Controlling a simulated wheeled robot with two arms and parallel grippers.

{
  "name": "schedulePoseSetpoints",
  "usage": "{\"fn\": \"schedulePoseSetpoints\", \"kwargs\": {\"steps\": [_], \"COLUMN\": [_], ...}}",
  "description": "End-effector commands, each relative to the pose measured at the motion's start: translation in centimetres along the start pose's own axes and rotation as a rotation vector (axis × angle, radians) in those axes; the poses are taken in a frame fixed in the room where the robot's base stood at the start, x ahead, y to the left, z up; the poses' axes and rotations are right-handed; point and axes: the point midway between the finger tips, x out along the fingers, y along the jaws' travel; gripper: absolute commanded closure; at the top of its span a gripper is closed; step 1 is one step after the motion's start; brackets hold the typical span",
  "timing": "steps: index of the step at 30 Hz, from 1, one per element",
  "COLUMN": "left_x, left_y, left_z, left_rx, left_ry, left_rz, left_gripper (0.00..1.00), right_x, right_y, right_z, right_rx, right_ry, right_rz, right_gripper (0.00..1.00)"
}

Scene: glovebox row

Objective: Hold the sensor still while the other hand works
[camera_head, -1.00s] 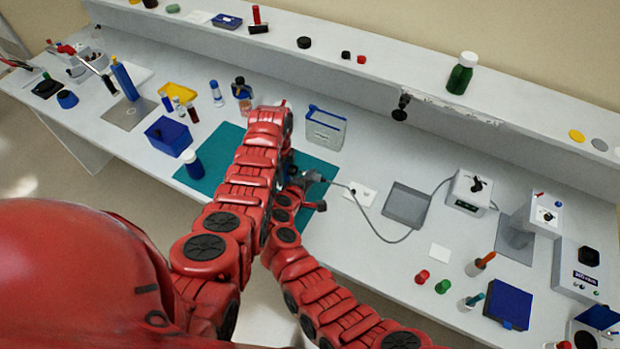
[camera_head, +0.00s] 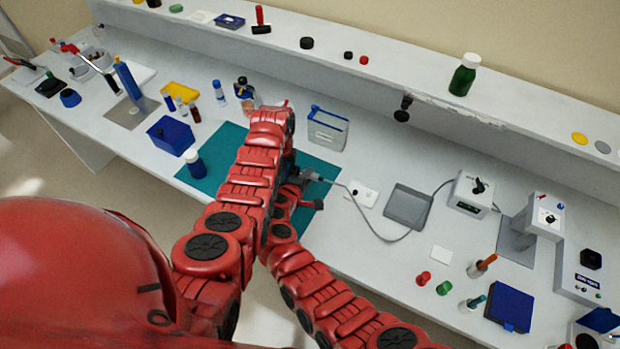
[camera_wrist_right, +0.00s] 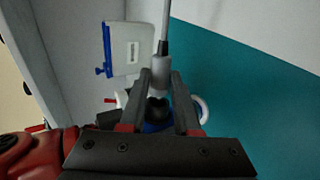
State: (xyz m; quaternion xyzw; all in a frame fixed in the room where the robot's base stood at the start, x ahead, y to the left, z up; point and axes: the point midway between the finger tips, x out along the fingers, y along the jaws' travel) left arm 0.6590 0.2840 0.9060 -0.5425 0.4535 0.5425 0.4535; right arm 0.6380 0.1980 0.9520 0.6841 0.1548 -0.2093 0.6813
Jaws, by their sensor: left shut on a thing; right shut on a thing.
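A grey plug (camera_head: 311,176) with a grey cable sits above the teal mat (camera_head: 210,180), close to my right gripper. In the right wrist view my right gripper (camera_wrist_right: 162,92) has its two dark fingers shut around the plug (camera_wrist_right: 161,68), and the cable rises from it. A dark round piece and a blue part (camera_wrist_right: 154,128) show behind the fingers; I cannot tell whether these belong to the sensor. In the head view my left arm reaches over the mat, and its own links hide the left gripper and whatever it holds.
A clear box with a blue edge (camera_head: 327,128) stands just behind the mat. The cable loops past a grey pad (camera_head: 408,206) to a white box (camera_head: 469,193). A blue-capped bottle (camera_head: 194,163) and a blue box (camera_head: 170,135) are left of the arms. A raised shelf runs behind.

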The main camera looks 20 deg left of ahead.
Motion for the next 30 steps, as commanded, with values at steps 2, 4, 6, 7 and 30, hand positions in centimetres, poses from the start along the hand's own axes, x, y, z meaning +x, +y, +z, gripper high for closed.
{"fn": "schedulePoseSetpoints", "kwargs": {"steps": [2, 4, 6, 7, 30], "left_x": [0.0, 0.0, 0.0, 0.0, 0.0], "left_y": [0.0, 0.0, 0.0, 0.0, 0.0], "left_z": [0.0, 0.0, 0.0, 0.0, 0.0], "left_rx": [0.000, 0.000, 0.000, 0.000, 0.000], "left_ry": [0.000, 0.000, 0.000, 0.000, 0.001], "left_rz": [0.000, 0.001, 0.001, 0.001, 0.001], "left_gripper": [1.00, 1.00, 1.00, 1.00, 1.00], "right_x": [0.0, 0.0, 0.0, 0.0, 0.0], "right_y": [0.1, 0.1, 0.0, -0.1, 0.0], "right_z": [-0.2, -0.4, -0.6, -0.7, -1.6], "right_rx": [0.000, -0.001, -0.002, -0.002, 0.000], "right_ry": [0.000, 0.000, 0.001, 0.001, 0.000], "right_rz": [0.001, 0.001, 0.000, -0.001, 0.000], "right_gripper": [1.00, 1.00, 1.00, 1.00, 0.34]}}
